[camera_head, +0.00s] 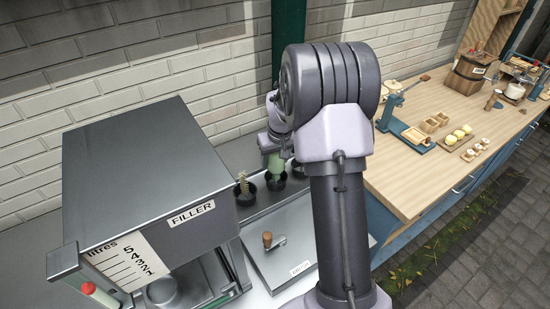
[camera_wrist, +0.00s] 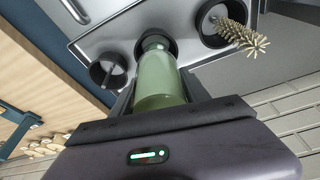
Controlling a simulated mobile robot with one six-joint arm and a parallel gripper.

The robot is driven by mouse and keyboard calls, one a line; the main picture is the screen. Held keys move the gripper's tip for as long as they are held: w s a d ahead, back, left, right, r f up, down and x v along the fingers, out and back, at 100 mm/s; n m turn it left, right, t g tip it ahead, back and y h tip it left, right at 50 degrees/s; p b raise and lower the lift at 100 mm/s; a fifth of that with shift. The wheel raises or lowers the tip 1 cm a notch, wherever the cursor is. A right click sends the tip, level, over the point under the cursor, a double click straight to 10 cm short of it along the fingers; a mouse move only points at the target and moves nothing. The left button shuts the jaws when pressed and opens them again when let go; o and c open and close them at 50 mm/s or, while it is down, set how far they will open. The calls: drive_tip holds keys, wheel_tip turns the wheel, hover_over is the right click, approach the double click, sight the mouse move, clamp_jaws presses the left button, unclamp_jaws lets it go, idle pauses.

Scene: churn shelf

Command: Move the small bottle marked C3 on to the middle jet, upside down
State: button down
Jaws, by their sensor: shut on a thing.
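A green bottle (camera_wrist: 160,82) is between the two dark fingers of my gripper (camera_wrist: 158,98), which is shut on it. Its narrower neck end points away from my palm, toward the middle black cup (camera_wrist: 171,46). In the head view, the pale green bottle (camera_head: 275,163) is upside down over the middle cup (camera_head: 275,183), below my gripper (camera_head: 276,147). The neck's end lies at or inside the cup's mouth; I cannot tell whether it is seated on a jet. No C3 mark is readable from here.
A brush stands in the cup (camera_head: 246,197) on one side; another cup (camera_head: 298,169) is on the other, partly hidden by my arm. The grey FILLER box (camera_head: 150,185) stands at left, beside a lid with a wooden knob (camera_head: 267,240). A wooden bench (camera_head: 425,185) is at right.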

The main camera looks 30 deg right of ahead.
drive_tip(key=shift+f, duration=0.25)
drive_tip(key=shift+f+b, duration=0.9)
drive_tip(key=shift+f, duration=0.05)
drive_tip(key=shift+f+b, duration=0.35)
drive_tip(key=c, duration=0.8)
unclamp_jaws()
drive_tip(key=shift+r, duration=0.1)
drive_tip(key=shift+o, duration=0.2)
drive_tip(key=o, duration=0.4)
drive_tip(key=shift+c, duration=0.2)
